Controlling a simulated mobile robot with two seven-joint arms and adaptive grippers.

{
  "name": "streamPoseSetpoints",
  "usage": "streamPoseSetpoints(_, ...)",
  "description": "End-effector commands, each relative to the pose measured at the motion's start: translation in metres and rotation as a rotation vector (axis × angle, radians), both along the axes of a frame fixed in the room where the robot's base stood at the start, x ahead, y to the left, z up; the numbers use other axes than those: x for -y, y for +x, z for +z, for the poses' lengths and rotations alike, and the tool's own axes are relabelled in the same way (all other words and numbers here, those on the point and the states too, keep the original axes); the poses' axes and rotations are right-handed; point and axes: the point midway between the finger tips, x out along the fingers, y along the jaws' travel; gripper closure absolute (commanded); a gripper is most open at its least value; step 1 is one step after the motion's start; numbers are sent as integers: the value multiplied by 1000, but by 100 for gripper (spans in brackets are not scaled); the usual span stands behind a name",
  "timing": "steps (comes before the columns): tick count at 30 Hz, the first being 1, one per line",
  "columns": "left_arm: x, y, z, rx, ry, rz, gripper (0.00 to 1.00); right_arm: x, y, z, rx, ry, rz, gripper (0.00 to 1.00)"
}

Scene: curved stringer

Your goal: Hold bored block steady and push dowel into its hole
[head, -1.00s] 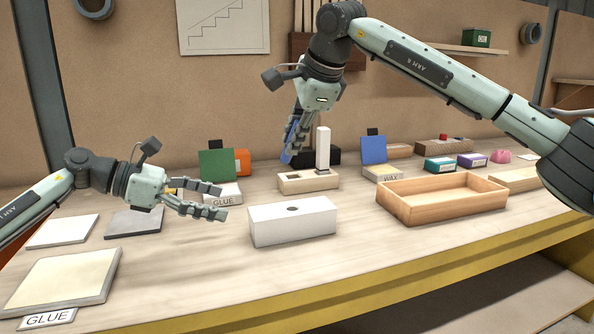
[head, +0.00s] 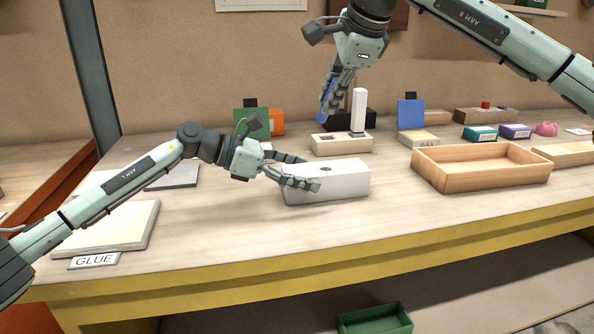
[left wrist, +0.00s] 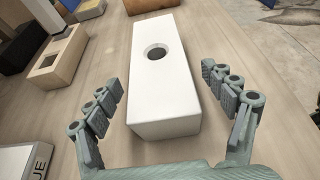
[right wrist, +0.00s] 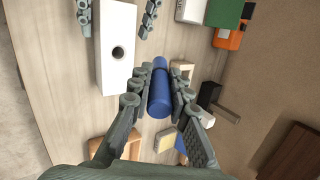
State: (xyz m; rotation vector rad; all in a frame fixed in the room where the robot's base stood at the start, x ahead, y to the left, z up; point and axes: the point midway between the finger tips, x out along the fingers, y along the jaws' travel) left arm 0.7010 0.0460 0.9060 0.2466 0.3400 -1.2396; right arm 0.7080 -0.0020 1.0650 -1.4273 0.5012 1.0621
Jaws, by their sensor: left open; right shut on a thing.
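The white bored block (head: 335,188) lies on the bench, its round hole facing up; it also shows in the left wrist view (left wrist: 160,95) and the right wrist view (right wrist: 118,75). The hole looks empty. My left gripper (head: 311,173) is open at the block's left end, fingers on either side of it; the left wrist view shows gaps between block and fingers (left wrist: 165,95). My right gripper (head: 329,105) is shut on a blue dowel (right wrist: 160,100) and holds it above the bench, behind the block.
A wooden block with a slot and an upright white peg (head: 358,110) stands behind the bored block. A wooden tray (head: 480,178) is to the right. GLUE (head: 95,260) and WAX (head: 427,142) labels mark stations.

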Motion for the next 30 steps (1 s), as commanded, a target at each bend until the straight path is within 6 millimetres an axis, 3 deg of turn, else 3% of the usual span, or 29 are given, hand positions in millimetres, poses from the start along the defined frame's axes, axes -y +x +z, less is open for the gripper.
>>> streamPoseSetpoints(4,0,0,0,0,0,0,19,0,0,0,0,0,0,100)
streamPoseSetpoints(20,0,0,0,0,0,0,83,0,0,0,0,0,0,100)
streamPoseSetpoints(21,0,0,0,0,0,0,37,0,0,0,0,0,0,100)
streamPoseSetpoints(26,0,0,0,0,0,0,18,0,0,0,0,0,0,100)
streamPoseSetpoints(30,0,0,0,0,0,0,18,0,0,0,0,0,0,100)
